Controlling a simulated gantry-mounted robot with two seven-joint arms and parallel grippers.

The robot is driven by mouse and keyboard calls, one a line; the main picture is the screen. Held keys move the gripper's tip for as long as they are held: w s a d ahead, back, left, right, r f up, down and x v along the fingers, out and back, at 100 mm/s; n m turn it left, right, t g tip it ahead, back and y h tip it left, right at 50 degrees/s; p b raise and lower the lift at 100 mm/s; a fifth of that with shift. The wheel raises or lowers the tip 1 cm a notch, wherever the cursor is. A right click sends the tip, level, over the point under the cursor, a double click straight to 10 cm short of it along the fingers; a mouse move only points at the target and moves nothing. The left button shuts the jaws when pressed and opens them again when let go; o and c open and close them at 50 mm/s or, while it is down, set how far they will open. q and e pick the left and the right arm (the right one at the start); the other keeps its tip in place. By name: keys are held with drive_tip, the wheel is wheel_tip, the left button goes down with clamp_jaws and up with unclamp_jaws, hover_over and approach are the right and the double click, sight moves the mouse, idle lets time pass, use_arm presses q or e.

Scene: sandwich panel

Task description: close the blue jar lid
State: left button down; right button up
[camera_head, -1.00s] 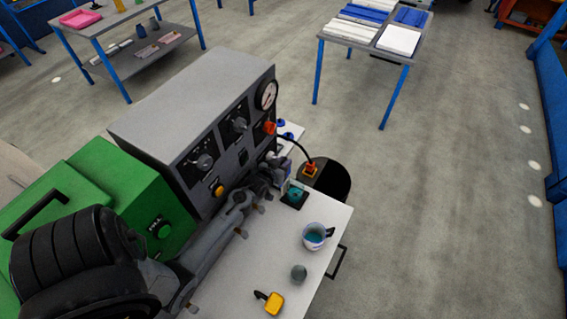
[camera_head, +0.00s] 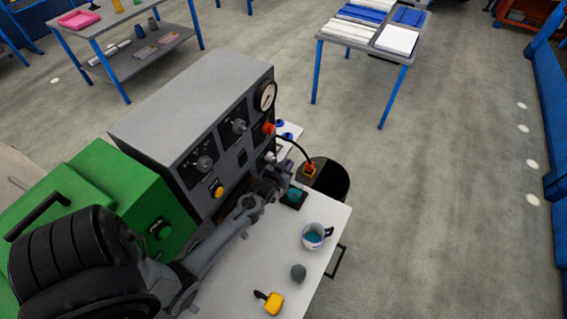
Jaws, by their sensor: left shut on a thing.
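My left arm comes in from the lower left, and its gripper (camera_head: 281,172) is at the far end of the white worktop (camera_head: 258,252), beside the grey control box. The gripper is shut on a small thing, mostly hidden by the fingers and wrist. Just below it, a small teal-filled container (camera_head: 294,194) sits on a dark square base. Two small blue round pieces, one farther back (camera_head: 280,124) and one nearer (camera_head: 289,136), lie on the white surface behind the gripper; I cannot tell which is the jar lid. My right gripper is not in view.
A grey control box (camera_head: 195,100) with dials and a green machine (camera_head: 120,190) line the left side. A white mug with teal contents (camera_head: 313,236), a grey ball (camera_head: 298,272) and a yellow object (camera_head: 273,302) stand on the worktop. A black bin (camera_head: 335,182) stands beyond its edge.

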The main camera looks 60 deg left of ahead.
use_arm(q)
drive_tip(key=d+m, duration=0.1)
drive_tip(key=w+d+f+m+y, duration=0.1)
drive_tip(key=d, duration=0.1)
drive_tip(key=w+d+f, duration=0.1)
drive_tip(key=shift+w+d+m+g+y, duration=0.1)
drive_tip(key=shift+d+m+g+y, duration=0.2)
drive_tip(key=shift+m+g+y, duration=0.1)
idle(0.5)
drive_tip(key=c, duration=1.4)
unclamp_jaws()
drive_tip(key=shift+d, duration=0.1)
drive_tip(key=shift+c, duration=0.2)
drive_tip(key=shift+w, duration=0.1)
drive_tip(key=shift+r, duration=0.15)
